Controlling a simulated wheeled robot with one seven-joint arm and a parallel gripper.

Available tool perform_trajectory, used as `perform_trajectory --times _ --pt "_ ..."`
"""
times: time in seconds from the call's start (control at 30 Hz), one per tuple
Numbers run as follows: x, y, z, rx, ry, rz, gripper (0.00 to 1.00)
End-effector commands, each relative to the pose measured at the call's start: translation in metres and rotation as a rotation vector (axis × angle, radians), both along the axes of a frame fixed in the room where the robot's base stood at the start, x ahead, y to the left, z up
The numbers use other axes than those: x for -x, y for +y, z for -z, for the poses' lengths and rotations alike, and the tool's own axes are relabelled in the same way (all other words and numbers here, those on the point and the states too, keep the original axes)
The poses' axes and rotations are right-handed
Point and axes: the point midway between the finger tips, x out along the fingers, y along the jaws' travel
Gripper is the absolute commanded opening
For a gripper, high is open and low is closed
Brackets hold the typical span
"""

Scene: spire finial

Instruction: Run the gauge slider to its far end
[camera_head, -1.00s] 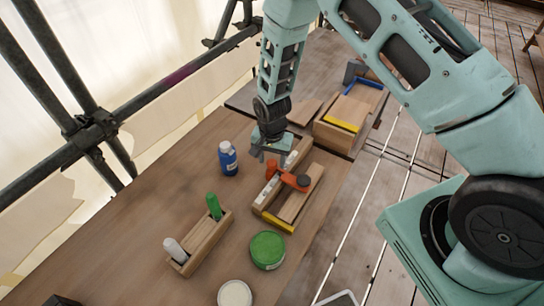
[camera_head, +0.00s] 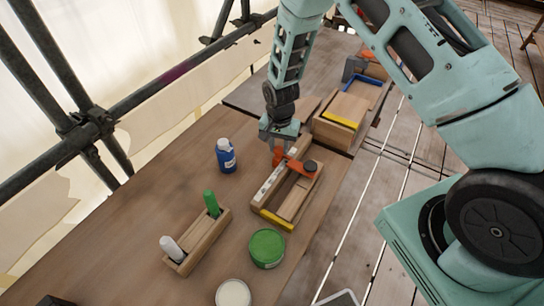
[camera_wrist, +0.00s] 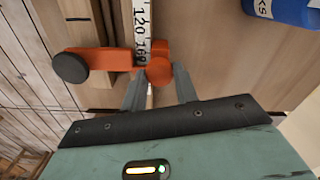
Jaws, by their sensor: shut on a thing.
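The orange gauge slider (camera_wrist: 110,60) with a black round knob (camera_wrist: 71,67) sits across a white ruler scale (camera_wrist: 145,25); the wrist view shows the marks 120 and 160 beside it. In the head view the slider (camera_head: 294,165) straddles a wooden frame (camera_head: 262,200) near its upper end, and the scale (camera_head: 268,184) runs along the frame's left side. My gripper (camera_wrist: 160,78) is shut on the slider's rounded orange end, with a finger on each side. In the head view my gripper (camera_head: 279,146) is over the slider's left end.
A blue bottle (camera_head: 226,157) stands left of the frame. A green tin (camera_head: 266,248), a white-topped tin (camera_head: 233,293) and a wooden holder (camera_head: 198,240) with a green and a white handle stand nearer. Beyond the frame is a wooden block (camera_head: 340,118) with a yellow strip.

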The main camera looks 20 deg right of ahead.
Motion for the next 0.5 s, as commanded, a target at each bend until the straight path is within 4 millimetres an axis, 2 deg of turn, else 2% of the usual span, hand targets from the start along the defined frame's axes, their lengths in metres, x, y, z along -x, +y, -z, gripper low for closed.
perform_trajectory --times 0.03,0.2,0.5 --pt "-0.011 -0.014 0.004 0.001 -0.006 0.009 0.00" --pt "-0.036 -0.050 0.004 0.001 -0.007 0.008 0.00" --pt "-0.067 -0.093 0.002 0.001 -0.003 0.004 0.00"
